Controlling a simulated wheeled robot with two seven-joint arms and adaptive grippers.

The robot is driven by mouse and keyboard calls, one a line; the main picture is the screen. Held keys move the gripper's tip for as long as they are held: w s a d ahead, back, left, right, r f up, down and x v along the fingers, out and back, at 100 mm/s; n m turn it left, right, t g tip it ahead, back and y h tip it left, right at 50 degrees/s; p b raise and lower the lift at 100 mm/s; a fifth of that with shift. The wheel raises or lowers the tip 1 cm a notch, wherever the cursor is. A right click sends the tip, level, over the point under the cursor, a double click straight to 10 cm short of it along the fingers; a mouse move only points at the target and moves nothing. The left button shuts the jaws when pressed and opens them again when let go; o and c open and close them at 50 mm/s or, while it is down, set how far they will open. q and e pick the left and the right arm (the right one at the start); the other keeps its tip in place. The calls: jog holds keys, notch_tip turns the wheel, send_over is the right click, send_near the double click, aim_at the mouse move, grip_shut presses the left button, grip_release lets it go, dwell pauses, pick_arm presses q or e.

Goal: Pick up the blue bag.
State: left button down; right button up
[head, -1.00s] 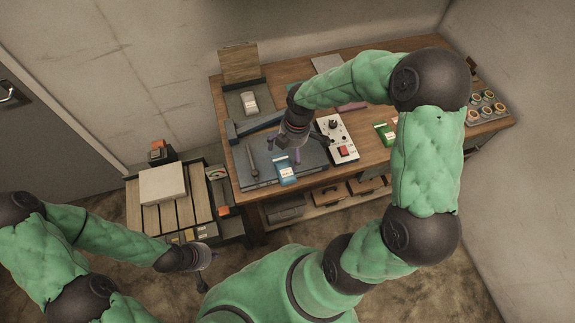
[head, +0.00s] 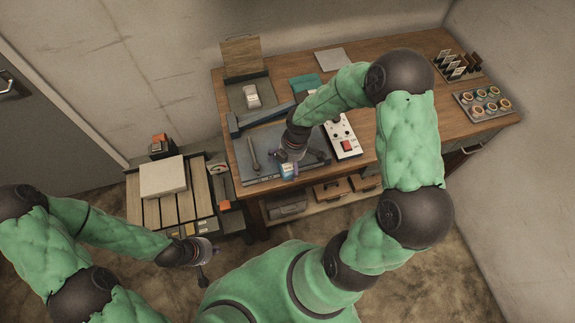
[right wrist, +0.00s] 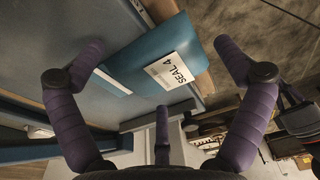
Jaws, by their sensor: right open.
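The blue bag (head: 288,171) lies near the front edge of the grey mat on the workbench, mostly hidden by my right gripper in the head view. In the right wrist view the blue bag (right wrist: 142,66) shows a white label reading "SEAL 4". My right gripper (head: 294,163) is right over the bag. In the wrist view its purple fingers (right wrist: 160,75) are spread wide on either side of the bag, and it holds nothing. My left gripper (head: 207,262) hangs low at the left, away from the workbench; its jaw state is unclear.
The grey mat (head: 245,170) carries a dark tool (head: 253,156) left of the bag. A white control box (head: 342,138) with a red switch stands close right. A teal item (head: 305,85) lies behind. A tray of round pots (head: 483,103) is far right.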

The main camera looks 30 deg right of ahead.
aim_at(287, 164)
jog(key=c, duration=1.4)
jog(key=shift+r, duration=0.1)
jog(key=shift+r, duration=0.1)
jog(key=shift+r, duration=0.25)
notch_tip(287, 164, up, 2)
jog(key=shift+r, duration=0.1)
jog(key=s+a+r, duration=0.1)
jog(key=r, duration=0.1)
jog(key=s+a+r+p, duration=0.1)
jog(key=a+r, duration=0.1)
jog(key=s+a+r, duration=0.1)
jog(key=r, duration=0.1)
jog(key=shift+a+r, duration=0.15)
jog(key=shift+r, duration=0.2)
jog(key=s+a+r, duration=0.1)
jog(key=a, duration=0.1)
jog(key=s+a+r, duration=0.1)
jog(key=s+a, duration=0.1)
jog(key=s+a+r, duration=0.1)
jog(key=s+a, duration=0.1)
jog(key=a, duration=0.1)
jog(key=shift+s+r+p, duration=0.2)
jog(key=shift+s+p, duration=0.05)
jog(key=shift+p, duration=0.05)
